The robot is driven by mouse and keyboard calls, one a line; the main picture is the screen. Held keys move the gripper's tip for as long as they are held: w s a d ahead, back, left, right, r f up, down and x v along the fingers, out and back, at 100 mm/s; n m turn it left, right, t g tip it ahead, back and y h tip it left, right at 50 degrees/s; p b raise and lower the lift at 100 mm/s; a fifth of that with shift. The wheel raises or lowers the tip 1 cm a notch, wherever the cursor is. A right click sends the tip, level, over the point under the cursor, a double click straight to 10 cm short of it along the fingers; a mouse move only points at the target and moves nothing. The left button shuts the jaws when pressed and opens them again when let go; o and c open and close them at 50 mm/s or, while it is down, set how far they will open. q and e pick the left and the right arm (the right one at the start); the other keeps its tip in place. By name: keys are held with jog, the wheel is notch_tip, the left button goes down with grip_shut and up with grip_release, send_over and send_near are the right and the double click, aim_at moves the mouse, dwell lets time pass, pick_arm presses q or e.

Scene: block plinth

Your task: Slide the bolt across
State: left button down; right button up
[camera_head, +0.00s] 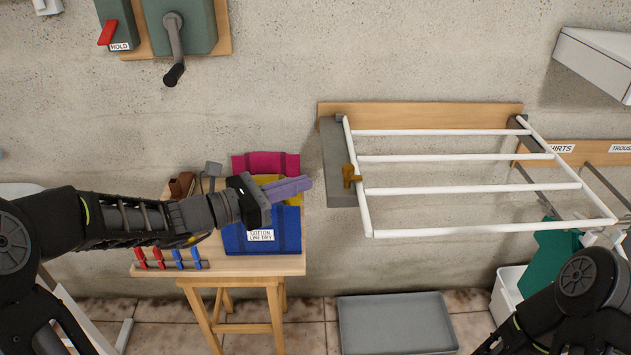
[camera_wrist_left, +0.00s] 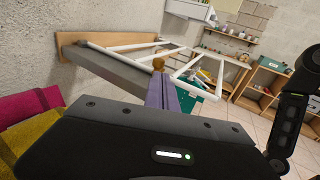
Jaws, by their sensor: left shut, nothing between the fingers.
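The bolt shows as a brass-coloured knob (camera_head: 349,175) at the left side of a white drying rack (camera_head: 455,188), in front of a grey plate (camera_head: 338,160) on the wall. In the left wrist view the brass knob (camera_wrist_left: 158,64) stands just beyond my fingertips. My left gripper (camera_head: 308,184) is shut and empty, its purple fingers pointing right at the knob with a gap between. It also shows in the left wrist view (camera_wrist_left: 160,78). My right arm comes in at the lower right of the head view; its gripper fingers cannot be made out.
A wooden stool (camera_head: 160,268) holds folded cloths (camera_head: 265,165), a blue bag (camera_head: 262,232) and several pegs (camera_head: 170,258). A grey tray (camera_head: 397,325) lies on the floor below the rack. Green cloth (camera_head: 552,262) hangs at the right. The wall between gripper and knob is clear.

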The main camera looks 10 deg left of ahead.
pick_arm(q)
jog(key=v, duration=0.6)
jog(key=shift+f, duration=0.1)
jog(key=s+a+f+m+g+y, duration=0.1)
jog(key=s+f+m+g+y, duration=0.25)
jog(key=f, duration=0.75)
jog(key=s+a+f+m+g+y, duration=0.1)
jog(key=s+f+m+g+y, duration=0.3)
jog(key=f, duration=0.7)
jog(key=s+a+f+m+y, duration=0.1)
jog(key=s+f+m+y, duration=0.15)
jog(key=f+m, duration=0.6)
jog(key=s+d+f+m+g+h, duration=0.1)
jog(key=s+d+f+m+g, duration=0.2)
jog(key=s+d+f+m, duration=0.5)
jog(key=s+d+f, duration=0.5)
jog(key=d+f, duration=0.1)
jog(key=d, duration=0.2)
jog(key=shift+s+f, duration=0.2)
jog(key=shift+s, duration=0.2)
